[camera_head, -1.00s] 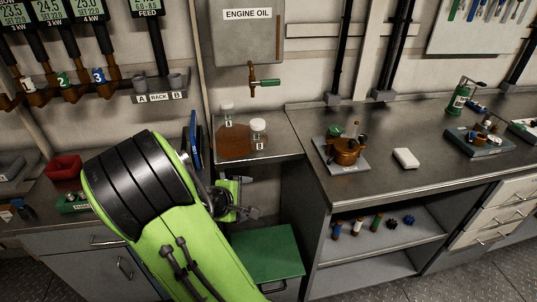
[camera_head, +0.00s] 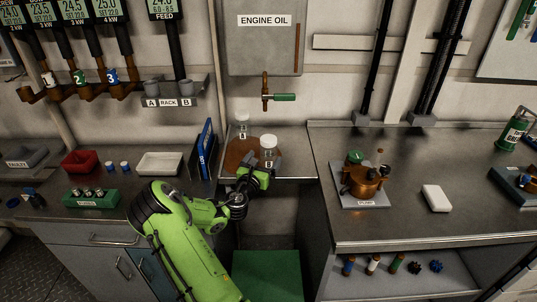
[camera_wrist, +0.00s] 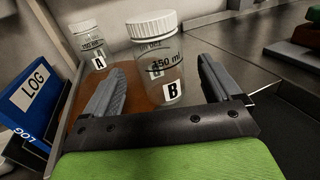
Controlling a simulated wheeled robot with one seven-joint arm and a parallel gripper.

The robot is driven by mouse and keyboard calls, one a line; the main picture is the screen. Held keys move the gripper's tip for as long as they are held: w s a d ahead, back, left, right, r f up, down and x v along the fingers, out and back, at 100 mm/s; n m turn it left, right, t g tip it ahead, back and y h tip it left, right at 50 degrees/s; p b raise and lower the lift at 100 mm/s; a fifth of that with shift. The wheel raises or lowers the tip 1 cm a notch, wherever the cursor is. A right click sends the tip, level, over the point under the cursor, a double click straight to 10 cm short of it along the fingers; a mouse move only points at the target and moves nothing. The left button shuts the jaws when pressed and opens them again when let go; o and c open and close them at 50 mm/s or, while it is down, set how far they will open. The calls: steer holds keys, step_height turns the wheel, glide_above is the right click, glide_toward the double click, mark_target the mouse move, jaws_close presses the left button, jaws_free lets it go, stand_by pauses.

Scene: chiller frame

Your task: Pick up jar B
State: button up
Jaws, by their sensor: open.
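Jar B (camera_wrist: 156,62) is a clear jar with a white ribbed lid, a "150 ml" mark and a B label. It stands upright on the counter, and it also shows in the head view (camera_head: 268,150). My gripper (camera_wrist: 160,78) is open, with one finger on each side of the jar's lower part in the wrist view. I cannot tell whether either finger touches it. Jar A (camera_wrist: 88,45), also clear with a white lid, stands behind and to the left. It shows in the head view too (camera_head: 242,126).
A brown stain or mat (camera_head: 238,152) lies under the jars. A blue LOG binder (camera_wrist: 34,92) stands at the left. An oil tap (camera_head: 266,92) hangs above the jars. A copper pot (camera_head: 362,182) is on the right counter.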

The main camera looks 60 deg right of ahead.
mark_target(266, 156)
steer(key=d, duration=0.5)
steer(key=shift+w+d, duration=0.25)
steer(key=shift+w, duration=0.1)
steer(key=shift+a, duration=0.1)
steer(key=shift+c, duration=0.5)
steer(key=c, duration=1)
